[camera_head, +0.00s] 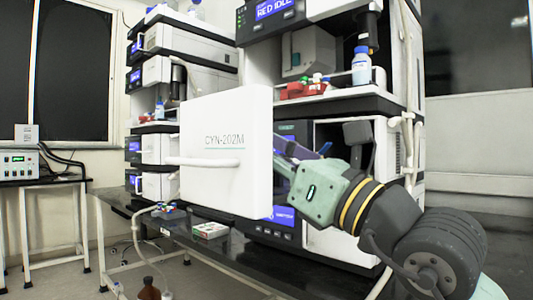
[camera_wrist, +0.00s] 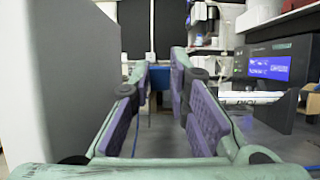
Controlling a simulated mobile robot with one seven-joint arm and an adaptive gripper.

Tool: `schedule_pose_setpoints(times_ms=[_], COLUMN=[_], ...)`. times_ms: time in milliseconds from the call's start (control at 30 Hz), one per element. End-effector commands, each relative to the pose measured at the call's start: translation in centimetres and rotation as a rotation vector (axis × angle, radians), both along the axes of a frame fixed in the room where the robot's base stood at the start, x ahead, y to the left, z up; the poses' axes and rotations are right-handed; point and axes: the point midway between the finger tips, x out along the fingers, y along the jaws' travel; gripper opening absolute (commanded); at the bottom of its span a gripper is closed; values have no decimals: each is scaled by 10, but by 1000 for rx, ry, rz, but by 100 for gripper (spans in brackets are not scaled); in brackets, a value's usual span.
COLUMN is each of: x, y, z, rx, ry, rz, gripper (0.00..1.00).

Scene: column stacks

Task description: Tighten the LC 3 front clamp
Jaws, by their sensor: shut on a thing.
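My gripper (camera_head: 300,158) is at the right instrument stack, just right of an open white door marked CYN-202M (camera_head: 223,130). In the wrist view its purple-padded fingers (camera_wrist: 161,70) point away from me, a narrow gap between the tips. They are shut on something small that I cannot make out. A blue patch (camera_wrist: 181,75) shows at the tips; I cannot tell if it is part of the held thing. I cannot make out the front clamp or a label reading LC 3. The gripper and the door hide part of the stack front.
The door stands close to the gripper's left, also in the wrist view (camera_wrist: 60,80). A module with a lit blue screen (camera_wrist: 270,68) is at the right. A red tray (camera_head: 303,89) and a bottle (camera_head: 361,66) stand on the shelf above. A small box (camera_head: 210,230) lies on the black bench.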

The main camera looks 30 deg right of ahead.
Motion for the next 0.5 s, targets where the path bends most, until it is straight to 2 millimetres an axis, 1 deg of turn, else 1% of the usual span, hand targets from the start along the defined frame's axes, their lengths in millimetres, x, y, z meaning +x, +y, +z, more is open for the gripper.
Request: schedule_pose_setpoints(times_ms=[167,200,500], x=[0,0,0], y=[0,0,0], z=[1,1,0], rx=[1,0,0], ry=[-2,-2,0], rz=[1,1,1], gripper=[0,17,37])
